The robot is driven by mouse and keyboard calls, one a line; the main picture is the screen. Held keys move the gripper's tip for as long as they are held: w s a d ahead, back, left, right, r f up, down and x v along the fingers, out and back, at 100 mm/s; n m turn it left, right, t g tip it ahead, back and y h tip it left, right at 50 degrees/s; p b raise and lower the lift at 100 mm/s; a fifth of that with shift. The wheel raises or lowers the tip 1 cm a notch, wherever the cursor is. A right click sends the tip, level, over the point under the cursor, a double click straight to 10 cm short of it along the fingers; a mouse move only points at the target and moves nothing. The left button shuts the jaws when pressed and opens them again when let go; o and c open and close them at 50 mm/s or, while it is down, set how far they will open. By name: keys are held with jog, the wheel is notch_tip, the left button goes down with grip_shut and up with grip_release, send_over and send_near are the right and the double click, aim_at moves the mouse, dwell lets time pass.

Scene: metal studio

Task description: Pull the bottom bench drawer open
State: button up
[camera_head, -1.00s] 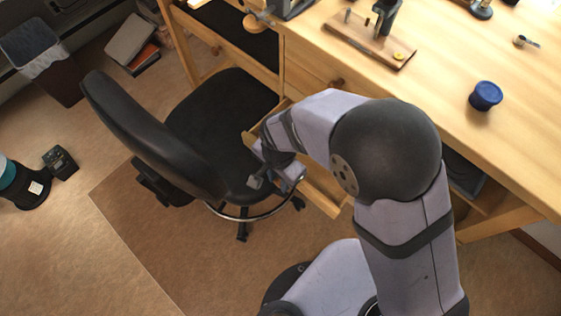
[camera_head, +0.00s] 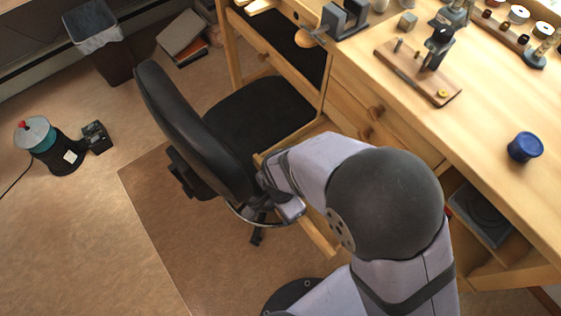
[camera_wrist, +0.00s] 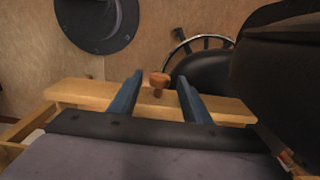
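The bottom bench drawer (camera_head: 318,232) is wooden and stands pulled out from the bench, partly hidden by my arm. In the wrist view its front board (camera_wrist: 80,92) runs across the picture. A round reddish-brown knob (camera_wrist: 158,80) shows at the board. My gripper (camera_wrist: 160,78) has its two blue fingers apart, one on each side of the knob, with visible gaps between. In the head view my gripper (camera_head: 290,208) is at the drawer beside the chair, its fingers hard to make out.
A black office chair (camera_head: 190,120) stands close to the drawer and my gripper; its dark bulk also fills the upper right of the wrist view. The wooden bench (camera_head: 480,130) carries a blue jar (camera_head: 525,147) and tools. Open floor (camera_head: 80,240) lies left of the chair.

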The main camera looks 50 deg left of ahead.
jog(key=shift+r, duration=0.1)
jog(key=shift+r, duration=3.6)
jog(key=w+d+r, duration=0.4)
jog(key=w+d, duration=1.2)
jog(key=w, duration=0.2)
jog(key=d+r, duration=0.2)
jog(key=d, duration=2)
notch_tip(320, 180, up, 14)
jog(key=p, duration=1.4)
jog(key=shift+s+a, duration=0.25)
jog(key=shift+s, duration=0.1)
